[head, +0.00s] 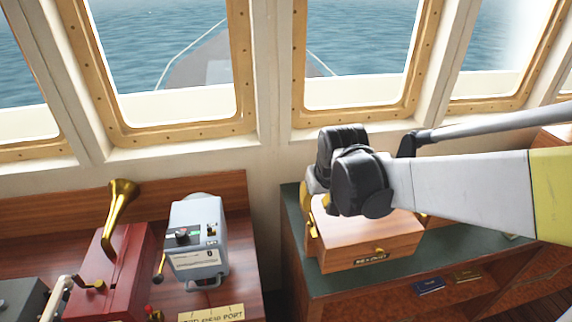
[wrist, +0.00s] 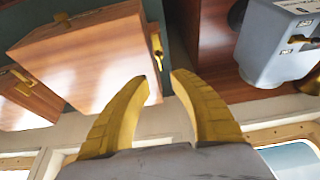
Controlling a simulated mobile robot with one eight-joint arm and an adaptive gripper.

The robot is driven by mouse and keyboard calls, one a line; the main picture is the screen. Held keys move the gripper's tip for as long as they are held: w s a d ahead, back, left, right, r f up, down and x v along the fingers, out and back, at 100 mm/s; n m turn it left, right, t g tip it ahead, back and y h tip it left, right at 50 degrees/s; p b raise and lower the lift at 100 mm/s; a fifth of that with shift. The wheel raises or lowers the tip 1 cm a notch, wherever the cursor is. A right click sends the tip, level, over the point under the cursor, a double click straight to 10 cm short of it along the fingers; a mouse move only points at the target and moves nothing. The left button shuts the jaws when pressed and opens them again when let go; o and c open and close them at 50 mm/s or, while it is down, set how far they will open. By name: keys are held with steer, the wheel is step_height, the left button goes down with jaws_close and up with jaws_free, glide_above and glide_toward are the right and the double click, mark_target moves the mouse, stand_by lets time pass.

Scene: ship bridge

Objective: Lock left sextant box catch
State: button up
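The sextant box (head: 368,240) is a brown wooden box on the green-topped counter, with a dark nameplate on its front. It also fills the upper left of the wrist view (wrist: 85,65). A brass catch (wrist: 156,45) shows on its edge facing the grey machine; in the head view the brass left catch (head: 311,228) is on the box's left side. Whether the catch is locked is too small to tell. My gripper (wrist: 159,78) has two yellow fingers, apart and empty, close to the catch's end of the box. In the head view the black wrist hides most of the fingers and the box's rear.
Window frames rise behind. More wood with brass (wrist: 25,85) shows beside the box.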

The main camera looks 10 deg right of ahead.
mark_target(311, 217)
steer(key=b+x, duration=0.2)
steer(key=x, duration=0.8)
steer(key=shift+b, duration=0.35)
jaws_close()
